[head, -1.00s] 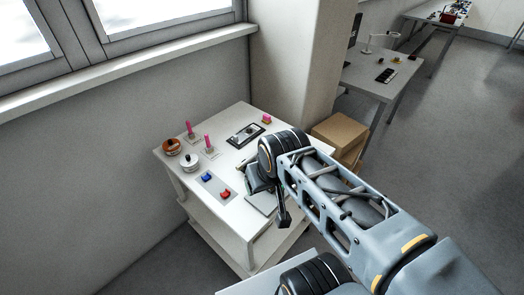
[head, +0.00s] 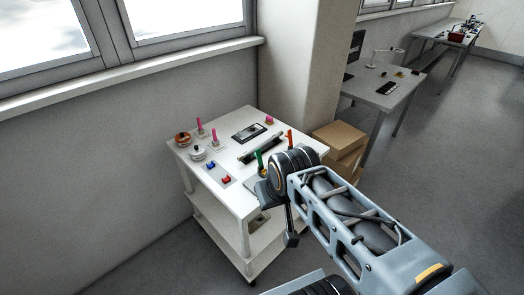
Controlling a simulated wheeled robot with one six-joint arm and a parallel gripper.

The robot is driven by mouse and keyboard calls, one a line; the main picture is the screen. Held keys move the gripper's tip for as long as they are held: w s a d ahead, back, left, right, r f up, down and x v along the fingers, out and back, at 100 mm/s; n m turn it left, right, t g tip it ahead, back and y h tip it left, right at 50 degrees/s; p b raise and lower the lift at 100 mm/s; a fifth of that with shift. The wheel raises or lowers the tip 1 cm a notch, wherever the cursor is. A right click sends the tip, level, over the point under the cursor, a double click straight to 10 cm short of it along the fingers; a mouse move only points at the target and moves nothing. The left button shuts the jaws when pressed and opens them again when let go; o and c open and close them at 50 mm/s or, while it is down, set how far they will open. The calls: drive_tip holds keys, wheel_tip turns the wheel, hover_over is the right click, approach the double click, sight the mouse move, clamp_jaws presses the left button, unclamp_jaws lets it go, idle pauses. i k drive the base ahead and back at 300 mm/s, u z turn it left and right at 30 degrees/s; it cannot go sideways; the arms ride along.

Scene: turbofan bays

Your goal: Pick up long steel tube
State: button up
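A long dark grey tube (head: 262,148), which looks like the steel tube, lies slantwise on the top of the white cart (head: 215,187). A green upright piece (head: 259,159) and an orange upright piece (head: 290,138) stand close to it. My gripper (head: 291,239) hangs at the cart's near right edge, lower in the picture than the tube and apart from it. The arm hides part of the cart's right corner. The gripper's fingers are small and dark, so their opening is unclear.
On the cart stand pink pegs (head: 214,136), round lidded pots (head: 198,153), blue and red blocks (head: 226,180) and a dark framed plate (head: 249,132). Cardboard boxes (head: 339,136) stand behind, beside a pillar (head: 305,70). Open floor (head: 440,170) lies to the right.

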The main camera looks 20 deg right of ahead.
sight(241, 157)
drive_tip(key=u, duration=3.45)
drive_tip(key=k, duration=1.1)
drive_tip(key=z, duration=1.9)
drive_tip(key=i, duration=0.5)
drive_tip(key=z, duration=0.05)
